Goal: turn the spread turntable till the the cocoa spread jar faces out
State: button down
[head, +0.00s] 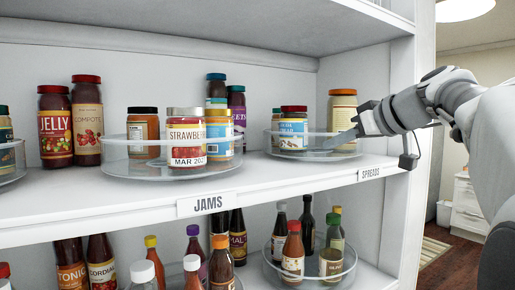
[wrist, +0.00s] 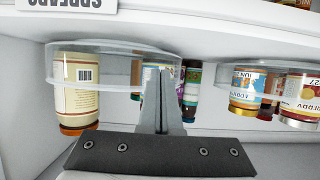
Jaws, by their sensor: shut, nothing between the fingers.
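The spread turntable (head: 318,155) is a clear round tray with a low clear wall, at the right end of the shelf above the SPREADS label; it also shows upside down in the wrist view (wrist: 112,52). A red-lidded jar with a blue and cream label (head: 293,127) stands at its front left. A tan jar with an orange-brown lid (head: 343,108) stands at its back right and shows a barcode in the wrist view (wrist: 75,88). I cannot read which is the cocoa spread jar. My gripper (head: 332,143) is shut and empty at the tray's right rim; contact is unclear.
The jams turntable (head: 165,172) with several jars stands to the left. The white upright (head: 412,195) closes the shelf at the right, close to my wrist. A lower shelf holds bottles and another turntable (head: 308,283). Bare shelf lies in front of the spreads.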

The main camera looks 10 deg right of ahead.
aim_at(340, 146)
jog(key=shift+w, duration=0.2)
jog(key=shift+w+d, duration=0.1)
jog(key=shift+w, duration=0.2)
jog(key=shift+d, duration=0.15)
jog(key=shift+s+d, duration=0.25)
jog(key=shift+d, duration=0.75)
jog(key=shift+d+p, duration=0.1)
jog(key=shift+p, duration=0.2)
jog(key=shift+w+d+p, duration=0.2)
jog(key=shift+d+p, duration=0.15)
jog(key=shift+d, duration=0.7)
jog(key=shift+d, duration=0.1)
